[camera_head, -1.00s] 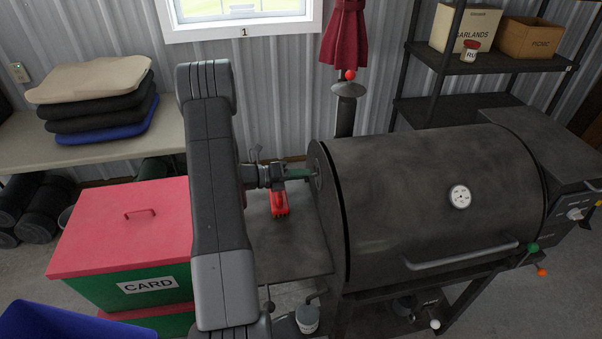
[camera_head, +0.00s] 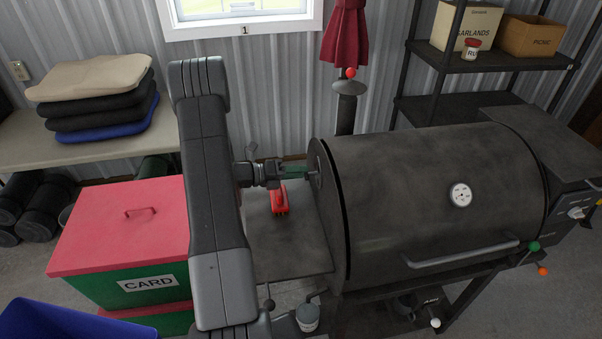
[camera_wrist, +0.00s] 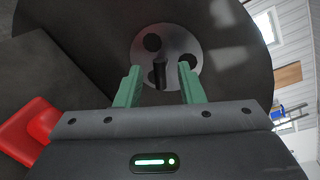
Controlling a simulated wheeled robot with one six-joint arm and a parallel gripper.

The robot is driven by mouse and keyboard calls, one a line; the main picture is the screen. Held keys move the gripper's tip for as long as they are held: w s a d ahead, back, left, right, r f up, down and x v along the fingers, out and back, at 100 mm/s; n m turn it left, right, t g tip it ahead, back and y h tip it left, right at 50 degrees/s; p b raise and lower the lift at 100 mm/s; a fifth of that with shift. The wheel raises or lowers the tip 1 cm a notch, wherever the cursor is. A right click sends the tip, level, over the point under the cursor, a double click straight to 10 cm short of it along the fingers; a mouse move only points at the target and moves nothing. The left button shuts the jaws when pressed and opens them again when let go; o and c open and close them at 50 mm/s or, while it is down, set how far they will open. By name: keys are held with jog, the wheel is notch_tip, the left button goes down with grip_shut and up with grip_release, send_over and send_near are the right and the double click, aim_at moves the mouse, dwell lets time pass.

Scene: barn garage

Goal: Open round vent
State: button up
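The round vent (camera_wrist: 180,50) is a grey disc with dark round holes on the smoker's end wall. A dark knob (camera_wrist: 160,73) sticks out from its lower middle. In the wrist view, my gripper (camera_wrist: 159,75) is open, its two green fingers on either side of the knob with gaps showing. In the head view, my gripper (camera_head: 302,172) points right at the left end of the black smoker (camera_head: 420,190). The vent's face is seen nearly edge-on there. I cannot tell how far the fingertips are from the disc.
A side shelf (camera_head: 300,245) below my gripper holds a red tool (camera_head: 279,199). A red-lidded green box (camera_head: 125,225) stands to the left. A chimney pipe (camera_head: 347,115) rises behind the smoker. Black shelving (camera_head: 485,62) stands at the back right.

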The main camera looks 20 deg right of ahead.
jog(key=b+v, duration=0.2)
jog(key=v, duration=1)
jog(key=shift+a, duration=0.2)
jog(key=shift+d, duration=0.15)
jog(key=p+x, duration=0.2)
jog(key=x, duration=1.1)
jog(key=shift+d+p, duration=0.25)
jog(key=shift+p, duration=0.05)
